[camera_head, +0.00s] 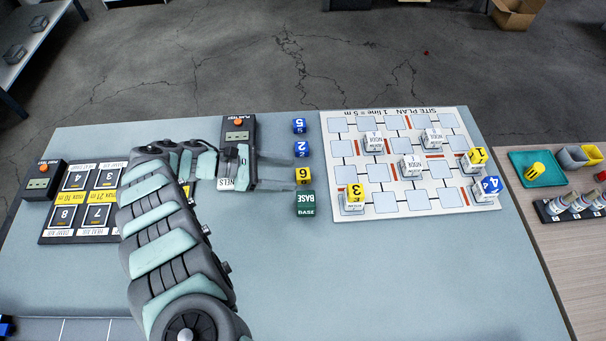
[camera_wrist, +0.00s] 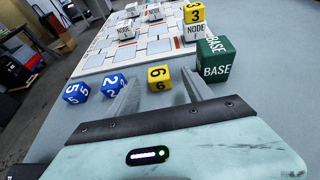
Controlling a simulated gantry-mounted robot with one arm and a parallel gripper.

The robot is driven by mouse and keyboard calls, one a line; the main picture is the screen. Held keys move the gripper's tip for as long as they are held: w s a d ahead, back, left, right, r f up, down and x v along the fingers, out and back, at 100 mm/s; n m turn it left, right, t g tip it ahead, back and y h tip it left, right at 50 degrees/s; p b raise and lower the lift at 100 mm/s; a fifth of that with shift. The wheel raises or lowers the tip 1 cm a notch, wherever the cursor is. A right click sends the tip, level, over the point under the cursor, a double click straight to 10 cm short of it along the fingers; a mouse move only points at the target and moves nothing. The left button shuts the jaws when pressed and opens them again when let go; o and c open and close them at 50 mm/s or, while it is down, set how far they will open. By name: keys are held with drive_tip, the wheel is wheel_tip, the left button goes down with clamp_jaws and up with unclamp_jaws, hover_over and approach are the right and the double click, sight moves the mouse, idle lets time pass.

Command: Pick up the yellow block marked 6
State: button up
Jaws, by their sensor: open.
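The yellow block marked 6 (camera_head: 303,175) stands on the blue-grey table in a column of blocks, between the blue block 2 (camera_head: 301,149) and the green BASE block (camera_head: 305,203). My gripper (camera_head: 290,173) is open and low over the table, its fingers pointing right toward the yellow block. In the wrist view the yellow block 6 (camera_wrist: 158,79) sits just beyond the fingertips, roughly in line with the gap between them. The gap of my gripper (camera_wrist: 160,85) looks empty. The left fingertip is close to the blue block 2; whether they touch is unclear.
A blue block 5 (camera_head: 299,125) tops the column. The site plan board (camera_head: 345,211) to the right bears white node blocks, some with numbered blocks on top. The front table area is clear.

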sight(299, 174)
drive_tip(key=b+x, duration=0.1)
drive_tip(key=x, duration=0.4)
drive_tip(key=shift+w+f, duration=0.1)
drive_tip(key=shift+f, duration=0.05)
drive_tip(key=shift+a, duration=0.1)
clamp_jaws()
idle(0.4)
